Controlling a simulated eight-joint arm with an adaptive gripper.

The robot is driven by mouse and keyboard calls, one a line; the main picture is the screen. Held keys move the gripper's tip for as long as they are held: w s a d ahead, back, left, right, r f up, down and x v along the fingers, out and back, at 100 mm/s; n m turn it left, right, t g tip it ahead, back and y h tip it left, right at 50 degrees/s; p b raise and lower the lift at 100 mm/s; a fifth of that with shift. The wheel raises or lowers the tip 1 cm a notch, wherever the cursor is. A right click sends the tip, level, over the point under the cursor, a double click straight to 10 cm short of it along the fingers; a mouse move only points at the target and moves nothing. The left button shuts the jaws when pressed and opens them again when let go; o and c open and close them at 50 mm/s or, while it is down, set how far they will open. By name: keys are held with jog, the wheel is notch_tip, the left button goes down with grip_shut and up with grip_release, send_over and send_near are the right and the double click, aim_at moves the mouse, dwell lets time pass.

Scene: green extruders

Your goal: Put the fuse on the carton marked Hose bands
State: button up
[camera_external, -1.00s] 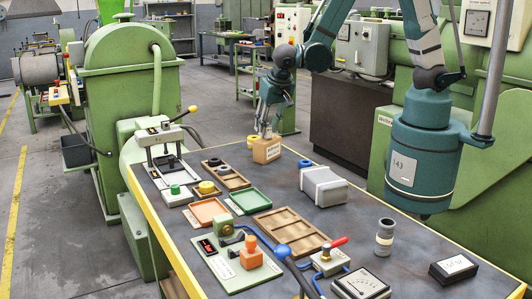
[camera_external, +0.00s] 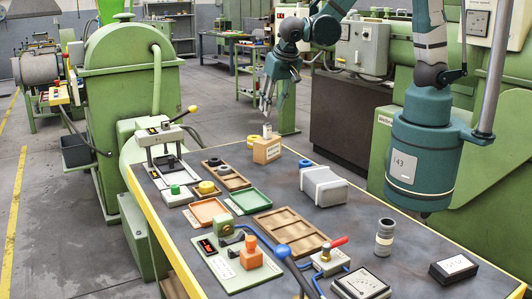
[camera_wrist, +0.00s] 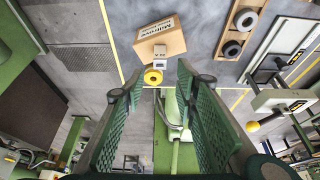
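The brown carton (camera_external: 266,153) stands near the table's far end. It also shows in the wrist view (camera_wrist: 150,42); its printed label is too unclear to read with certainty. A small pale upright piece, apparently the fuse (camera_external: 267,131), stands on the carton's top. In the wrist view the fuse (camera_wrist: 160,51) shows at the carton's edge, beyond my fingertips. My gripper (camera_external: 264,107) is above the carton and apart from the fuse. In the wrist view my gripper (camera_wrist: 159,78) has its two green fingers spread, with nothing held between them.
A wooden tray with rings (camera_external: 226,176) lies left of the carton. A yellow ring (camera_wrist: 153,77) shows near my fingertips in the wrist view. An empty wooden tray (camera_external: 291,232) lies nearer.

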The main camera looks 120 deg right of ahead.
jog(key=shift+v, duration=1.05)
jog(key=s+a+r+n+t+y, duration=0.1)
jog(key=s+a+r+n+t, duration=0.1)
jog(key=a+r+n, duration=0.3)
jog(key=s+a+r+n+t+y, duration=0.2)
jog(key=s+a+r+n, duration=0.3)
jog(key=a, duration=0.9)
jog(key=s+a+r+n+t+y, duration=0.1)
jog(key=s+a+r+n+t, duration=0.2)
jog(key=a+r+n, duration=0.3)
jog(key=a+n, duration=0.2)
jog(key=a, duration=0.1)
jog(key=shift+s+a+y, duration=0.2)
jog(key=shift+s+y, duration=0.1)
jog(key=shift+s, duration=0.05)
